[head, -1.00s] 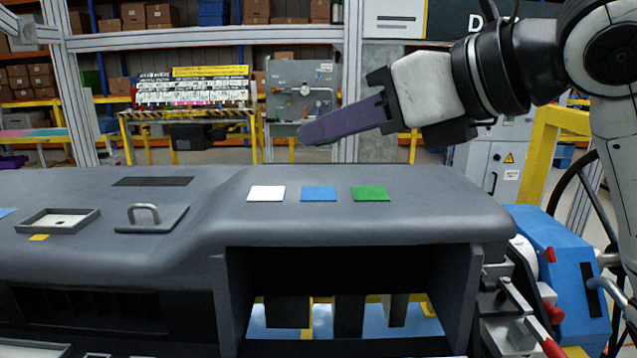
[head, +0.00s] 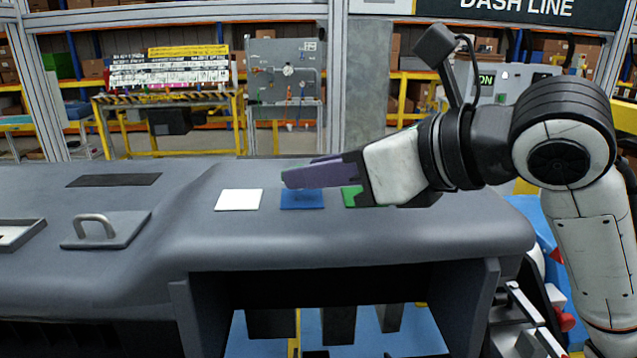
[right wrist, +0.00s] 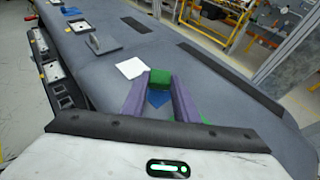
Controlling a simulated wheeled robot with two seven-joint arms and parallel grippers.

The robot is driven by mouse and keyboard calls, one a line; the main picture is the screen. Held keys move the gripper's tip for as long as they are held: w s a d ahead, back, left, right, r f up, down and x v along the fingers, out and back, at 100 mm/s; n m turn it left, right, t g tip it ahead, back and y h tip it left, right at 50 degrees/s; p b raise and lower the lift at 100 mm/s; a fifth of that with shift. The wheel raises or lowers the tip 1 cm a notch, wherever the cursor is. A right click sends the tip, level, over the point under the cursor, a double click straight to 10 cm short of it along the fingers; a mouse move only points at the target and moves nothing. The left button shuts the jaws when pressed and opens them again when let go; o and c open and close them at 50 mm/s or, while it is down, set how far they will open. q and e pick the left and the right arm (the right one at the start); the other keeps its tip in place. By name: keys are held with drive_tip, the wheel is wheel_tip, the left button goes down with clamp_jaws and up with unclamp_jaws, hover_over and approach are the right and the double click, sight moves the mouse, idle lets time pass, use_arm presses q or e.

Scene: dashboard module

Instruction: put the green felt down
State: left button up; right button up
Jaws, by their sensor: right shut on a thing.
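My right gripper (head: 300,175), with purple fingers, reaches in from the right above the dashboard. In the right wrist view its fingers (right wrist: 160,88) are shut on a small green piece, the green felt (right wrist: 160,76), at their tips. Below lie three flat squares on the dashboard top: white (head: 239,200), blue (head: 302,200) and green (head: 350,197). The fingers hang over the blue square's far edge, and the gripper partly covers the green square. My left gripper is not in view.
The grey dashboard (head: 330,235) has a plate with a handle (head: 105,230) and a shallow tray (head: 18,234) on its left. A dark strip (head: 115,180) lies at the back left. The top around the white square is clear. An open recess is below the front edge.

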drive_tip(key=shift+f, duration=1.15)
drive_tip(key=o, duration=1)
drive_tip(key=shift+r, duration=0.15)
drive_tip(key=shift+d+r, duration=0.1)
drive_tip(key=shift+r, duration=0.05)
drive_tip(key=b+v, duration=0.1)
drive_tip(key=v, duration=1)
drive_tip(key=shift+s+d, duration=0.25)
drive_tip(key=shift+s, duration=0.1)
